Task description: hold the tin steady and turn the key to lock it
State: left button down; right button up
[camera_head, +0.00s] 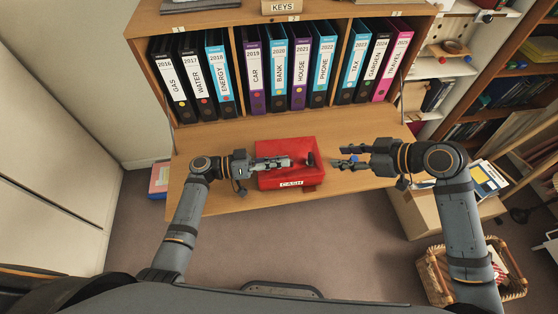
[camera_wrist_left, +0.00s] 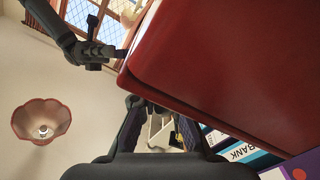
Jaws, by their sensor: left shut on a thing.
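The red cash tin (camera_head: 312,177), labelled CASH on its front, sits on the bureau's wooden shelf. It fills the upper right of the left wrist view (camera_wrist_left: 230,60). A dark part shows near its right end. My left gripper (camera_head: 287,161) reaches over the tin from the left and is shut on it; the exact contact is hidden. My right gripper (camera_head: 335,156) is just right of the tin, its fingers apart. A small blue thing (camera_head: 354,158), perhaps the key, shows between those fingers; I cannot tell whether it is in the lock.
A row of binders (camera_head: 275,75) stands behind the tin, under a KEYS label (camera_head: 281,6). The shelf (camera_head: 230,197) is bare to the left and in front. A wicker basket (camera_head: 437,282) is on the floor at right, and a bookcase stands beyond.

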pick_arm(q)
jog(key=c, duration=1.4)
grip_release()
jog(key=v, duration=1.2)
